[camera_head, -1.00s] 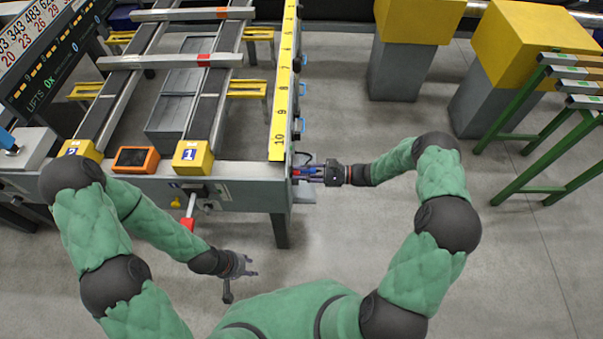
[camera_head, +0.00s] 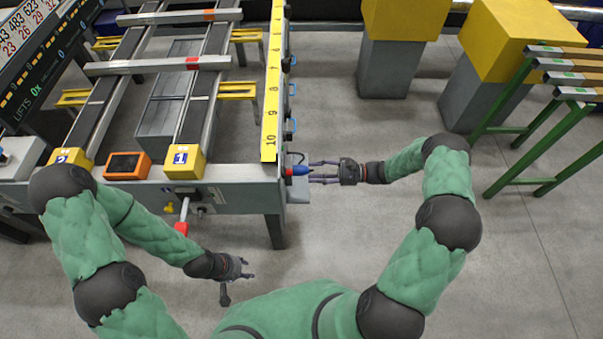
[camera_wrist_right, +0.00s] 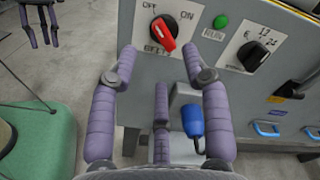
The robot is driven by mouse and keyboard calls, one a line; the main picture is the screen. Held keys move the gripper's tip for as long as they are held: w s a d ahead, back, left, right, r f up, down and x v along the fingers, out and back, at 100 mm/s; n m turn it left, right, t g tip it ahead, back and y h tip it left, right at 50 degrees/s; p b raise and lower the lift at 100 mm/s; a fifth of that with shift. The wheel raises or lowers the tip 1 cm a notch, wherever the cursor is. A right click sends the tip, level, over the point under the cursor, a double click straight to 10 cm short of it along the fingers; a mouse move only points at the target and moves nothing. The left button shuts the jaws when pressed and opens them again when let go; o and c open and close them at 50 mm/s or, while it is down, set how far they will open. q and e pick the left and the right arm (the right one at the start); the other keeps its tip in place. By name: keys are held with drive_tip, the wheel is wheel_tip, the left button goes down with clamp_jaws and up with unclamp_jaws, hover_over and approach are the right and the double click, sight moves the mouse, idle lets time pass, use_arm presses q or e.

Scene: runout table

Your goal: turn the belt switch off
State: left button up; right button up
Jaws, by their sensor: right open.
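The belt switch is a red knob (camera_wrist_right: 163,34) on a white plate marked OFF at upper left and ON at upper right, with BELTS below. The knob sits tilted; I cannot tell which mark it points to. In the head view it is a small red spot (camera_head: 289,172) on the table's end. My right gripper (camera_head: 312,172) is open and empty beside that end. In the right wrist view its spread fingers (camera_wrist_right: 168,66) are below and in front of the knob, apparently apart from it. My left gripper (camera_head: 250,268) is open and empty, low in front of the table.
A green button (camera_wrist_right: 221,22) and a black dial (camera_wrist_right: 259,47) are right of the switch. A blue corded piece (camera_wrist_right: 193,122) hangs below it. The runout table (camera_head: 240,185) fills the left; yellow-topped pillars (camera_head: 395,60) and a green rack (camera_head: 530,125) stand right.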

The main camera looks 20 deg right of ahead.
drive_tip(key=v, duration=0.4)
drive_tip(key=shift+s+d, duration=0.15)
drive_tip(key=shift+d, duration=0.25)
drive_tip(key=shift+a, duration=0.1)
